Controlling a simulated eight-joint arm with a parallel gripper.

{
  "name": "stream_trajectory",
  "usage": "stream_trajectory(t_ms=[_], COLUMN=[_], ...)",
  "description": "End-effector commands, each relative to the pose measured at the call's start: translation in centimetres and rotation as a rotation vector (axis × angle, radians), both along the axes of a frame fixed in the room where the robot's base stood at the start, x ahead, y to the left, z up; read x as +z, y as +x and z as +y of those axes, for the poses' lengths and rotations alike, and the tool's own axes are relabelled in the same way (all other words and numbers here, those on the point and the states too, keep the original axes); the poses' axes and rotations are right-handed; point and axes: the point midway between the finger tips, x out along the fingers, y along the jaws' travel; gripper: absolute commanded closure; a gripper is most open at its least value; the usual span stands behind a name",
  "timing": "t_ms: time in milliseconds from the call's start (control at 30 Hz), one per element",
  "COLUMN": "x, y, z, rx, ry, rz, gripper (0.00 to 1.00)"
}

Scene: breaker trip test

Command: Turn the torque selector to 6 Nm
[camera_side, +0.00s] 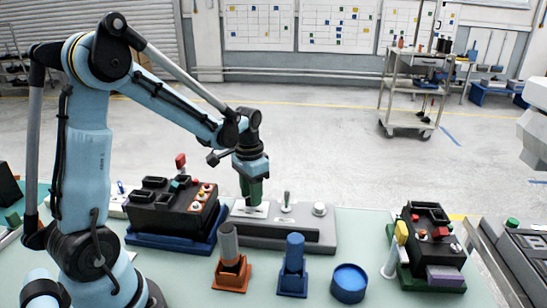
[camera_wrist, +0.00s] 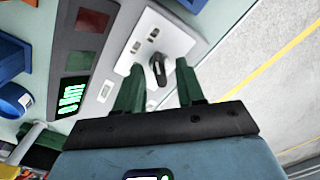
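My gripper (camera_side: 252,204) points down over the left part of a grey box (camera_side: 285,235). In the wrist view its two green fingers (camera_wrist: 158,68) are open and apart. A small dark knob (camera_wrist: 158,72) on a white plate (camera_wrist: 145,30) shows between the fingertips, not gripped. I take this knob for the torque selector, but no Nm marks are readable. In the side view the knob is hidden by the fingers; part of the white plate (camera_side: 236,211) shows beneath them. The grey box also shows in the wrist view (camera_wrist: 92,44), with a lit green display (camera_wrist: 72,94) and a dark red square (camera_wrist: 91,20).
A toggle lever (camera_side: 286,199) and a round white knob (camera_side: 320,209) stand on the box to the right. A black unit with buttons (camera_side: 170,208) is close on the left. An orange holder (camera_side: 231,276), blue holder (camera_side: 293,279) and blue cup (camera_side: 349,286) stand in front.

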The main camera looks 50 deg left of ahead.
Motion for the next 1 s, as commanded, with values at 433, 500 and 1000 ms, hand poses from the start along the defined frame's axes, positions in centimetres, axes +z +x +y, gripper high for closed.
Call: stream_trajectory(t_ms=[433,500,1000], x=[5.8,7.0,11.9], y=[0.0,0.0,0.0], z=[0.0,0.0,0.0], rx=[0.000,0.000,0.000], ry=[0.000,0.000,0.000], rz=[0.000,0.000,0.000], gripper=[0.62,0.62,0.62])
